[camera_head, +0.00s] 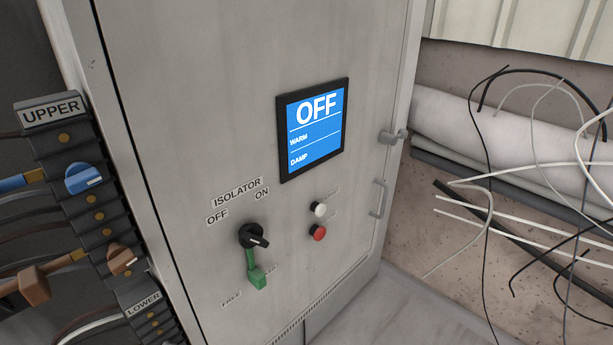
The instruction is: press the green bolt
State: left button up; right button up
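A green bolt (256,275) sits on the front of a grey metal cabinet (190,120), just below a black rotary isolator knob (253,236). The bolt hangs down from beside the knob and ends in a small block. The labels OFF and ON stand above the knob, under the word ISOLATOR. Faint lettering, partly unreadable, flanks the bolt; the left word looks like FREE. The knob's pale mark points to the lower right. Neither of my grippers is in view.
A blue screen (316,135) reads OFF, WARM, DAMP. A white button (319,209) and a red button (318,232) are right of the knob. A terminal strip (85,190) with blue and brown levers is at left. Loose cables (540,195) hang at right.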

aim_at(258, 278)
jog(key=i+l+u, duration=0.15)
jog(key=l+u, duration=0.25)
jog(key=l, duration=0.15)
jog(key=l+u, duration=0.4)
jog(key=l, duration=0.15)
jog(key=l+u, duration=0.4)
jog(key=l, duration=0.2)
jog(key=l+u, duration=0.4)
jog(key=l, duration=0.15)
